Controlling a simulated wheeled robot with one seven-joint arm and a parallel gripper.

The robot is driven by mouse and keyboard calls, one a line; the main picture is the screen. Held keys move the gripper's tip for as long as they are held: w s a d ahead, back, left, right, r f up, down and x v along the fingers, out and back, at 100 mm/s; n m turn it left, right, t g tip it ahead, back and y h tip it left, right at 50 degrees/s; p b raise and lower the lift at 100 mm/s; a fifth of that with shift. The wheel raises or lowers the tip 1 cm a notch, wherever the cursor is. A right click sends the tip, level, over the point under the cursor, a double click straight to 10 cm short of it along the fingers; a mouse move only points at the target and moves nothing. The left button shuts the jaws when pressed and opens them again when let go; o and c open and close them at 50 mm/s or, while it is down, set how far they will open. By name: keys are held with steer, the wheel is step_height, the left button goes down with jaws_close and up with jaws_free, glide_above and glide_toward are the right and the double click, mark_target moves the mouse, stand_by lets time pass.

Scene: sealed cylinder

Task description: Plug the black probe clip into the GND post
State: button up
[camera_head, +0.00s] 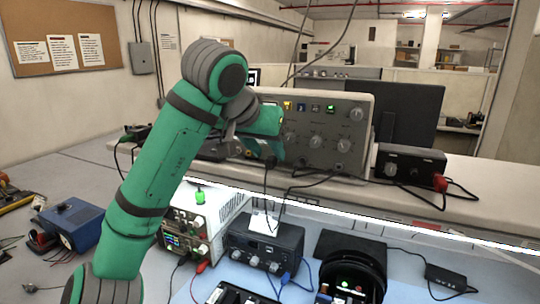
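My green arm reaches up from the lower left and bends over to the front of a grey bench instrument (350,135) on the raised shelf. My gripper (272,146) is at the left part of this panel, seen partly from behind. Its fingers are small and partly hidden, so I cannot tell whether they are open or shut. A small black clip-like piece (271,161) with a black cable hanging down shows just below the fingers; it may be the probe clip. Whether it is held or touches a post is unclear. Small posts show low on the panel, but no GND label is readable.
A black box (410,163) with a red plug and looped cables stands right of the instrument. Below are a white power supply (205,225), a black knobbed unit (264,247) and a round black device (352,275). Loose cables hang before the shelf edge.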

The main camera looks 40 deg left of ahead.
steer(key=v, duration=0.7)
steer(key=shift+s, duration=0.1)
stand_by(0.5)
